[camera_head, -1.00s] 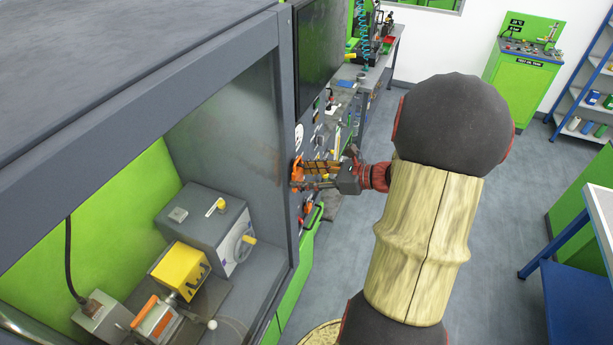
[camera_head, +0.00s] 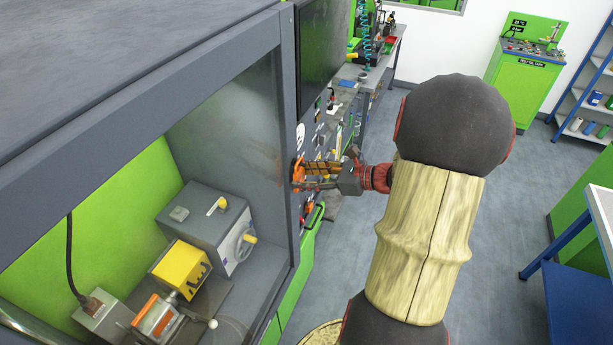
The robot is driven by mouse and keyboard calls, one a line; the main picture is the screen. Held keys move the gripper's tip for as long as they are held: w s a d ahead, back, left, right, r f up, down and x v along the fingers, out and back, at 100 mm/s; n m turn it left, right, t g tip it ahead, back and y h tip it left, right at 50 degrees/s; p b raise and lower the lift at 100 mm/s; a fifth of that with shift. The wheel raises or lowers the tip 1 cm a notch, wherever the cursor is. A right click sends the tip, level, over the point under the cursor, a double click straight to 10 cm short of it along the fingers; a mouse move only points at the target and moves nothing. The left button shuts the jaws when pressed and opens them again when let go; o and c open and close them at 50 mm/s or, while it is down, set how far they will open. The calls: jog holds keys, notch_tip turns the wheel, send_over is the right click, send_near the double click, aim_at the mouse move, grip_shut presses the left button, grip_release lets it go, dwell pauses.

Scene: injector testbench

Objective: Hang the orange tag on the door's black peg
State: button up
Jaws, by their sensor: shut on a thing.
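My gripper (camera_head: 308,177) is at the front panel of the testbench, just right of the cabinet's corner post. It is shut on the orange tag (camera_head: 298,171), which shows as a small orange patch at the fingertips, close against the panel. The fingers and the tag's edge-on angle hide most of its shape. I cannot make out the black peg; the gripper and the steep view of the panel hide that spot. Whether the tag touches the peg cannot be told.
The grey cabinet (camera_head: 238,45) with its open bay fills the left side. A dark screen (camera_head: 323,55) is above the panel, and a green handle (camera_head: 315,216) is just below my gripper. A workbench (camera_head: 372,78) stands behind.

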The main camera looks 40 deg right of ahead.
jog(key=shift+f, duration=0.15)
jog(key=o, duration=1.2)
jog(key=shift+c, duration=0.2)
jog(key=v, duration=1.2)
